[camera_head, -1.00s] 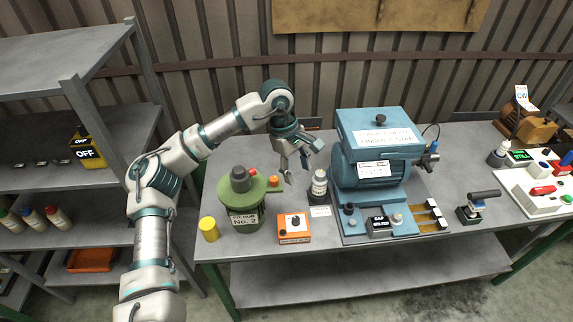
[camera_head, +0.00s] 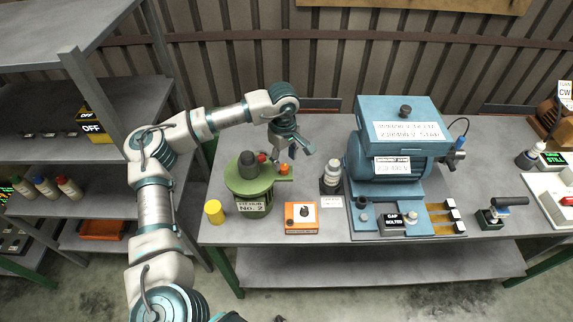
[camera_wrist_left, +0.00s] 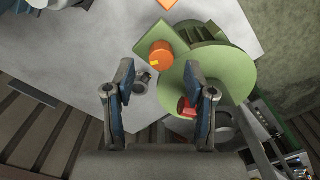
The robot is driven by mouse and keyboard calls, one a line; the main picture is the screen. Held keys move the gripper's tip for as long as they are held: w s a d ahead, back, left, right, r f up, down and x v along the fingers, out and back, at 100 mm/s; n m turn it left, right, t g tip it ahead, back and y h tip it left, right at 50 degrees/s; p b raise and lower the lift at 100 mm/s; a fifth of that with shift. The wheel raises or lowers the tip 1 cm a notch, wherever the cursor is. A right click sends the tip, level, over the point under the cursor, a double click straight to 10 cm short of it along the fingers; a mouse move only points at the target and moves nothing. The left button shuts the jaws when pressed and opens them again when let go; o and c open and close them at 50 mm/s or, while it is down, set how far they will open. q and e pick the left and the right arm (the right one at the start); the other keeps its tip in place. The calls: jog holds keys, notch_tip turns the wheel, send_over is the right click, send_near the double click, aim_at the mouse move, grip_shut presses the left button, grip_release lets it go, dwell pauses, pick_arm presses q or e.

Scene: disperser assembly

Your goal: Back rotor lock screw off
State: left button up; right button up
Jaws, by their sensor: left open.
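A green round fixture marked No. 2 (camera_head: 250,190) stands on the bench with a dark grey cylinder (camera_head: 249,160) on top. A red knob (camera_head: 262,158) sits behind it, and an orange knob (camera_head: 284,169) stands on its side plate. I cannot tell which of these is the back rotor lock screw. My left gripper (camera_head: 293,153) is open and empty behind the orange knob. In the left wrist view, the orange knob (camera_wrist_left: 161,52) lies beyond the fingertips. A small grey cylinder (camera_wrist_left: 145,82) shows between the fingers, and a red part (camera_wrist_left: 188,107) is partly hidden by one finger.
A white-capped bottle (camera_head: 331,178) and the blue motor unit (camera_head: 390,145) stand to the right. A grey shelf (camera_head: 110,150) stands left.

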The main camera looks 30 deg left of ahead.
aim_at(283, 166)
pick_arm(q)
jog(key=f, duration=0.1)
jog(key=a+f, duration=0.1)
jog(key=shift+s+a+f, duration=0.1)
jog(key=shift+a+f, duration=0.15)
jog(key=shift+f, duration=0.05)
jog(key=shift+a+f, duration=0.1)
jog(key=shift+f, duration=0.4)
jog(key=shift+d, duration=0.5)
jog(key=shift+d+r, duration=0.25)
jog(key=shift+d, duration=0.45)
jog(key=shift+c, duration=0.5)
jog(key=shift+r, duration=0.1)
jog(key=c, duration=0.8)
jog(key=shift+a, duration=0.15)
grip_shut()
jog(key=shift+a, duration=0.4)
pick_arm(e)
jog(key=shift+a, duration=0.45)
